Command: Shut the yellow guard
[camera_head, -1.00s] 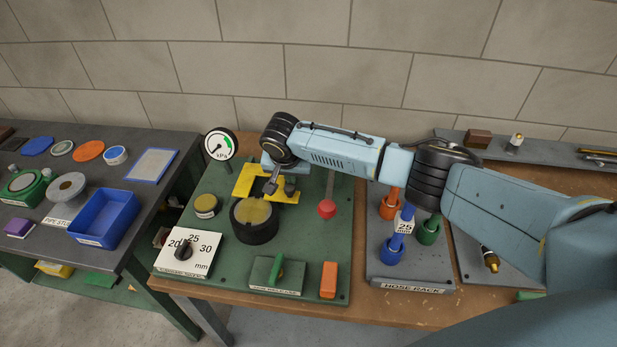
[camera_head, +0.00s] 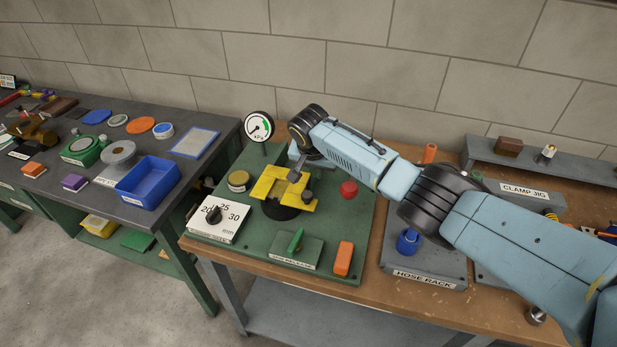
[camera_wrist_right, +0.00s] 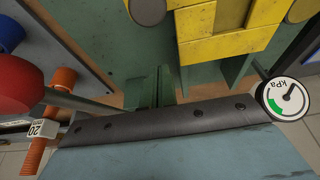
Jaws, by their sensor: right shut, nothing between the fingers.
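The yellow guard (camera_head: 270,188) lies over the round black cup (camera_head: 281,212) on the green panel, so most of the cup is hidden. It looks roughly flat, but I cannot tell whether it is fully down. Its yellow plates also show at the top of the right wrist view (camera_wrist_right: 235,45). My right gripper (camera_head: 294,176) is shut and empty, low over the guard's far part. I cannot tell whether its fingertips touch the guard. My left gripper is not in view.
On the green panel (camera_head: 232,180) stand a pressure gauge (camera_head: 258,126), a red knob (camera_head: 349,189), a dial plate (camera_head: 215,218), a green-handled block (camera_head: 295,246) and an orange block (camera_head: 343,259). The hose rack (camera_head: 425,272) is to the right. A blue bin (camera_head: 148,184) is on the left table.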

